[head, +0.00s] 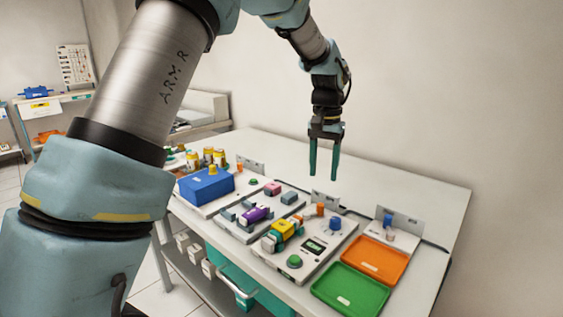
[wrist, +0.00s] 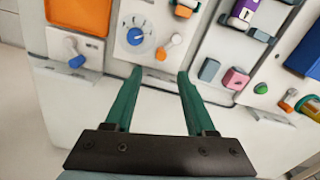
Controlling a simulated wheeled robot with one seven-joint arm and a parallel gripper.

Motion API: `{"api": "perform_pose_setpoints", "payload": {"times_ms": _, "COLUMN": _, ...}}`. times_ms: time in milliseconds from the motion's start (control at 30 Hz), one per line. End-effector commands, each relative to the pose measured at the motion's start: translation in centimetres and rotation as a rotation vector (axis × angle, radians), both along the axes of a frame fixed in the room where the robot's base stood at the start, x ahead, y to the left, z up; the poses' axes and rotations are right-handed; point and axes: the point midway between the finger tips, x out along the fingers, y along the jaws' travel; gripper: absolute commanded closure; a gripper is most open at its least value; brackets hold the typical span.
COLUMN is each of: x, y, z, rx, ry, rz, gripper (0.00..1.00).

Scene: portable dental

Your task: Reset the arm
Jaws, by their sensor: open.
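My gripper (head: 324,172) hangs above the back part of the white bench (head: 410,188) in the head view, pointing down. Its two green fingers are apart with nothing between them. In the wrist view my gripper (wrist: 160,78) also shows open and empty, over the pale bench top beside the panel with the blue dial (wrist: 135,36). My arm reaches across the left and top of the head view and hides part of the bench's left side.
An orange tray (head: 375,260) and a green tray (head: 350,290) lie at the right. A blue box (head: 206,187), a purple-labelled item (head: 256,214) and a yellow item (head: 281,231) sit on panels further left. The bench's back strip looks clear.

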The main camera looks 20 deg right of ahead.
Motion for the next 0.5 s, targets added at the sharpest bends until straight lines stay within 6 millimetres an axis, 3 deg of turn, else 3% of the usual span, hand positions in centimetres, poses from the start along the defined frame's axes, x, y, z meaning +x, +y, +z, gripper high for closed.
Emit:
{"api": "perform_pose_setpoints", "payload": {"times_ms": 167, "x": 0.5, "y": 1.2, "z": 0.1, "rx": -0.002, "ry": -0.003, "rz": 0.02, "gripper": 0.45}}
{"api": "perform_pose_setpoints", "payload": {"times_ms": 267, "x": 1.7, "y": 4.8, "z": 0.1, "rx": -0.008, "ry": -0.013, "rz": 0.081, "gripper": 0.45}}
{"api": "perform_pose_setpoints", "payload": {"times_ms": 367, "x": 2.8, "y": 11.1, "z": -0.1, "rx": -0.018, "ry": -0.028, "rz": 0.183, "gripper": 0.45}}
{"api": "perform_pose_setpoints", "payload": {"times_ms": 400, "x": 3.0, "y": 14.0, "z": -0.2, "rx": -0.024, "ry": -0.036, "rz": 0.233, "gripper": 0.45}}
{"api": "perform_pose_setpoints", "payload": {"times_ms": 500, "x": 2.5, "y": 21.3, "z": -0.7, "rx": -0.038, "ry": -0.057, "rz": 0.361, "gripper": 0.45}}
